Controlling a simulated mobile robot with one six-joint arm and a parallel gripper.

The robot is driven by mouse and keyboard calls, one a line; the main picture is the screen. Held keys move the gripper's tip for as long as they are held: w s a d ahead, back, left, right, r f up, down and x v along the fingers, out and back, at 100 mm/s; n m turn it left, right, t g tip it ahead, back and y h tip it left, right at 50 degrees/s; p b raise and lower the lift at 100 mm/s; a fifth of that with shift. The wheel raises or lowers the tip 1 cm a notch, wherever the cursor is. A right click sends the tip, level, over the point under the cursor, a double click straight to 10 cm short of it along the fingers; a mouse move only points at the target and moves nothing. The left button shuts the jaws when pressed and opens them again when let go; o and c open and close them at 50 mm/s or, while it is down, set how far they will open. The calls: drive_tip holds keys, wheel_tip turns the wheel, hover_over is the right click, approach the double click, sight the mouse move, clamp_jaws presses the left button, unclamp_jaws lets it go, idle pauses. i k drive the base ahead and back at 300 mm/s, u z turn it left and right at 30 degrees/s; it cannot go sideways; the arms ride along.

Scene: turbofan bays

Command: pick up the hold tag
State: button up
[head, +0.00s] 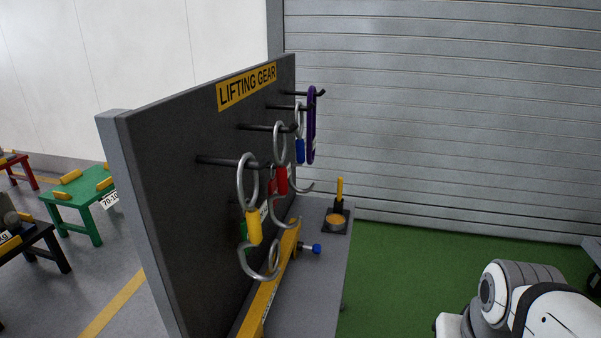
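I cannot make out a hold tag for certain in the head view. A dark board (180,170) marked LIFTING GEAR carries several pegs with hooks and slings. A hook with a yellow sleeve (254,226) hangs nearest, then one with a red sleeve (281,180), one with a blue sleeve (300,151), and a purple loop (311,125) at the far end. Small pale and green patches behind the yellow-sleeved hook are partly hidden and too small to read. White parts of my arm show at the bottom right; my gripper is out of view.
A grey shelf (325,270) below the board holds a yellow beam (268,290), a blue-knobbed part (316,249) and a yellow-handled item on a dark base (338,205). Green (70,207) and red (17,170) stands are left.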

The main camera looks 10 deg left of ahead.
sight(272, 187)
drive_tip(key=u, duration=0.1)
drive_tip(key=i, duration=0.55)
drive_tip(key=u, duration=0.45)
drive_tip(key=k, duration=0.8)
drive_tip(key=u, duration=0.2)
drive_tip(key=i, duration=1.3)
drive_tip(key=z, duration=0.05)
